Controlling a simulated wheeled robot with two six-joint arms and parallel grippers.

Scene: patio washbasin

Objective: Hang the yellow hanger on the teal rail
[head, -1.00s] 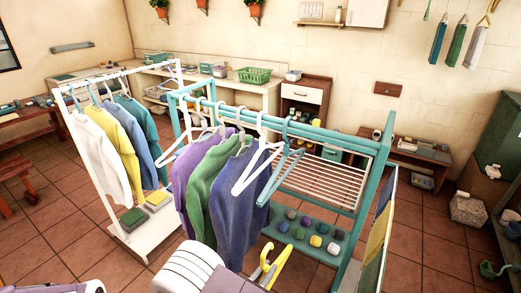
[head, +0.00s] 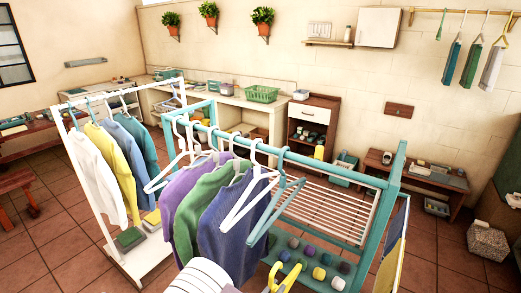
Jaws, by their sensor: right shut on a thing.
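The yellow hanger (head: 287,279) shows at the bottom edge, in front of the teal rack; its lower part is cut off. My right gripper (head: 233,289) is at the bottom edge, mostly out of frame, shut on the hanger. The teal rail (head: 336,168) runs across the middle, above and behind the hanger, and the two are apart in the picture. White hangers, a teal hanger (head: 272,217) and purple, green and blue garments hang from the rail's left and middle. Its right stretch is bare. My left gripper is out of view.
A white rack (head: 66,133) with several shirts stands at left. Below the rail are a slatted rack (head: 330,208) and a teal shelf with several coloured balls. A yellow and blue panel (head: 392,250) hangs at the right end.

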